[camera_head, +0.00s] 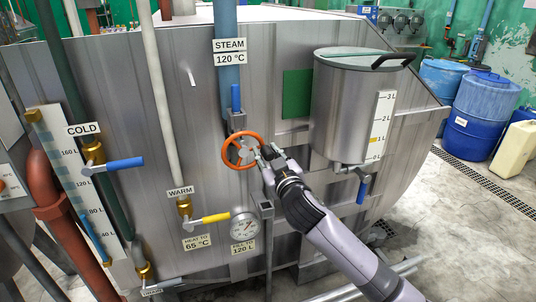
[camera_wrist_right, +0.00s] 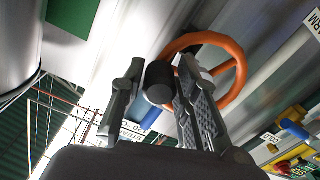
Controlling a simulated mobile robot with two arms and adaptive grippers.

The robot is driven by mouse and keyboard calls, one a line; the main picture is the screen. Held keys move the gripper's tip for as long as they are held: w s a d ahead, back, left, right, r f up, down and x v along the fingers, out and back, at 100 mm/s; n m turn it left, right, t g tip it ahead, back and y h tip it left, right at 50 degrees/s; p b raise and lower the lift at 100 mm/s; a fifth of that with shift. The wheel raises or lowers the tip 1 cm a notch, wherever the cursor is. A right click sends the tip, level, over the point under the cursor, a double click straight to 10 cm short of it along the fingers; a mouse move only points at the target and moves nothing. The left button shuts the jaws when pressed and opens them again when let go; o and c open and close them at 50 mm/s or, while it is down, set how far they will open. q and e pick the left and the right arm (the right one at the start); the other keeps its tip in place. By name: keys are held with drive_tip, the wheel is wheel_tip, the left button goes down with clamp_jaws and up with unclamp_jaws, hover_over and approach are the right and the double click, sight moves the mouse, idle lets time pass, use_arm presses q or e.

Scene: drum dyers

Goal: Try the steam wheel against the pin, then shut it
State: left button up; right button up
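The orange steam wheel (camera_head: 241,150) is on the grey vat front, below the blue steam pipe (camera_head: 228,75) and its STEAM 120 °C label. A small blue upright piece (camera_head: 235,97), possibly the pin, stands in a grey bracket just above the wheel. My right gripper (camera_head: 262,153) is at the wheel's right edge. In the right wrist view the orange rim (camera_wrist_right: 236,60) curves behind the fingers, and my right gripper (camera_wrist_right: 160,85) has a dark round knob (camera_wrist_right: 158,82) between its fingers, seemingly gripped. My left gripper is not in view.
A cold valve with a blue lever (camera_head: 124,163), a warm valve with a yellow lever (camera_head: 214,218) and a round gauge (camera_head: 244,226) surround the wheel to the left and below. A lidded metal tank (camera_head: 340,110) is close on the right. Blue drums (camera_head: 483,105) stand farther right.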

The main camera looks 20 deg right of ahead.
clamp_jaws()
idle(0.4)
drive_tip(key=shift+f+m+b, duration=0.4)
drive_tip(key=shift+m+b, duration=0.1)
drive_tip(key=shift+m, duration=0.1)
drive_tip(key=shift+o, duration=2.4)
unclamp_jaws()
drive_tip(key=shift+r, duration=0.1)
drive_tip(key=shift+s, duration=0.1)
